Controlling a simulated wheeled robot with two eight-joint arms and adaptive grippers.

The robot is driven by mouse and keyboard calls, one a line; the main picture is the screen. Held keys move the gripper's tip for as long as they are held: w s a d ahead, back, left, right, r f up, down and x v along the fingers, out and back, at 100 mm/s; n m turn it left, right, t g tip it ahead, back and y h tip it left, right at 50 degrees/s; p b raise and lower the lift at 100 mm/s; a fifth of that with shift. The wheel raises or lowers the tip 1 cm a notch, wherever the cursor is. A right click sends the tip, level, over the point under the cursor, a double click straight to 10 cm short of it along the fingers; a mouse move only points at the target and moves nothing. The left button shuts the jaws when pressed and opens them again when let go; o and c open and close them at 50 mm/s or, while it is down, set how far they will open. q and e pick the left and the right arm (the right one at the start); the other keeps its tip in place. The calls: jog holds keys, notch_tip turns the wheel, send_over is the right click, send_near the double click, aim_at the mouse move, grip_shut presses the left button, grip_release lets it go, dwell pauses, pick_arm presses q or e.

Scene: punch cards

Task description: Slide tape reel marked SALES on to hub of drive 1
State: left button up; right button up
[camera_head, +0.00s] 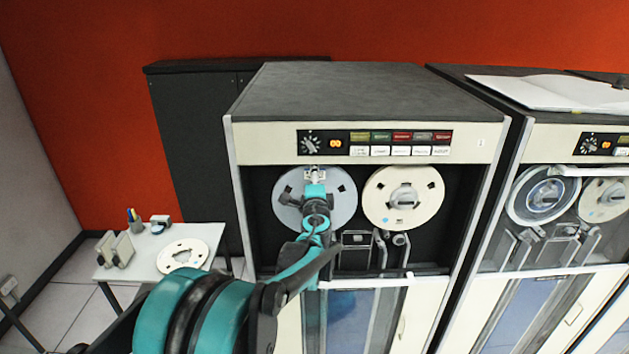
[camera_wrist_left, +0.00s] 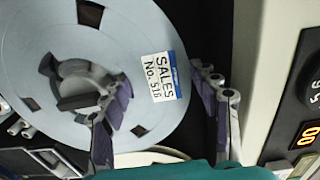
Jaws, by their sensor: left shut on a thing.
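The tape reel (camera_head: 290,208) is a pale blue-grey disc in front of the left side of drive 1 (camera_head: 490,125). Its label in the left wrist view (camera_wrist_left: 160,77) reads SALES. A grey hub (camera_wrist_left: 80,88) with a bar across it shows in the reel's centre opening. I cannot tell how deep the reel sits on it. My left gripper (camera_head: 315,186) is shut on the reel near its rim, beside the label; its fingers also show in the left wrist view (camera_wrist_left: 165,118). The gripper and arm hide part of the reel in the head view. My right gripper is not in view.
A cream reel (camera_head: 378,208) sits on drive 1's right hub, close beside. The control panel (camera_head: 375,142) is just above. A second drive (camera_head: 528,255) with reels stands right. A small table (camera_head: 213,240) at left holds another reel (camera_head: 183,256) and small items.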

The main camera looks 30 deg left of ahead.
pick_arm(q)
jog(key=shift+w+a, duration=0.25)
jog(key=shift+w, duration=0.15)
jog(key=o, duration=1.9)
jog(key=shift+w, duration=0.1)
jog(key=shift+c, duration=1.4)
jog(key=shift+s+d, duration=0.35)
jog(key=shift+s, duration=0.25)
jog(key=v, duration=0.8)
jog(key=shift+s, duration=0.35)
jog(key=shift+d, duration=0.15)
